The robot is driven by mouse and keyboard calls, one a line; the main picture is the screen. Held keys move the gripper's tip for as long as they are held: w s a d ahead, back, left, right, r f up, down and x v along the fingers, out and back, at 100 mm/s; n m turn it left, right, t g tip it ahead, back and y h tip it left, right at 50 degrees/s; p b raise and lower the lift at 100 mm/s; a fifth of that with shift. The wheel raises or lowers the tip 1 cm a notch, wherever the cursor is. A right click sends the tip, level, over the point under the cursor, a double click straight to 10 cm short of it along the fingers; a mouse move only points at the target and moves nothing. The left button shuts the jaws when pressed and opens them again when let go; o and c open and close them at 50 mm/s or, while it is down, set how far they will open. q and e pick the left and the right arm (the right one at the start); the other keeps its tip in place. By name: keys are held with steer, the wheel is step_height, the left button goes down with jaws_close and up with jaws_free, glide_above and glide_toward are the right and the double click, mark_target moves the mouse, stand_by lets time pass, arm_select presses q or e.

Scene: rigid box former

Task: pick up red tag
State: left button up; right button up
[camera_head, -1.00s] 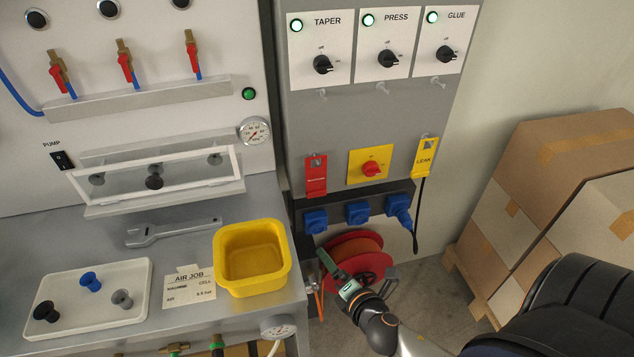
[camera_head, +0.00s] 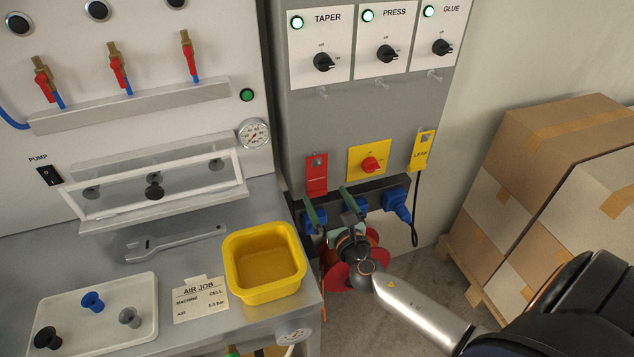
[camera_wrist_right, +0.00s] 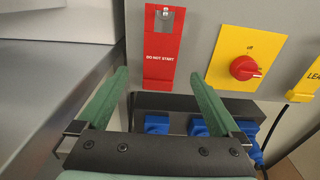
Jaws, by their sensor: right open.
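The red tag (camera_head: 316,174) hangs on the grey panel, left of the yellow plate with a red rotary switch. In the right wrist view the red tag (camera_wrist_right: 162,55) reads "DO NOT START" and has a grey hook at its top. My right gripper (camera_head: 328,205) is just below the red tag, in front of the blue sockets. In the right wrist view its two green fingers (camera_wrist_right: 160,80) are wide apart, with the tag seen between and beyond them and nothing held. My left gripper is in neither view.
A yellow plate with a red switch (camera_head: 369,160) and a yellow LEAK tag (camera_head: 422,150) are to the right. Blue sockets (camera_head: 397,203) line a dark strip below. A yellow bin (camera_head: 264,287) stands on the bench at left. Cardboard boxes (camera_head: 560,150) stand at right.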

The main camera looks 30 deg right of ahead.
mark_target(317, 175)
steer(key=shift+x, duration=2.95)
steer(key=shift+r, duration=0.1)
steer(key=c, duration=1.5)
steer(key=shift+r+p, duration=0.3)
steer(key=shift+r, duration=0.2)
steer(key=shift+r+p, duration=0.3)
steer(key=shift+r, duration=0.15)
steer(key=shift+f+b+v, duration=0.25)
steer(key=shift+b+v, duration=0.1)
steer(key=shift+v, duration=2.65)
steer(key=shift+f+b+v, duration=0.25)
steer(key=shift+b+v, duration=0.05)
steer(key=shift+v, duration=2.75)
steer(key=shift+f+b+v, duration=0.25)
steer(key=shift+b+v, duration=0.1)
steer(key=shift+v, duration=2.65)
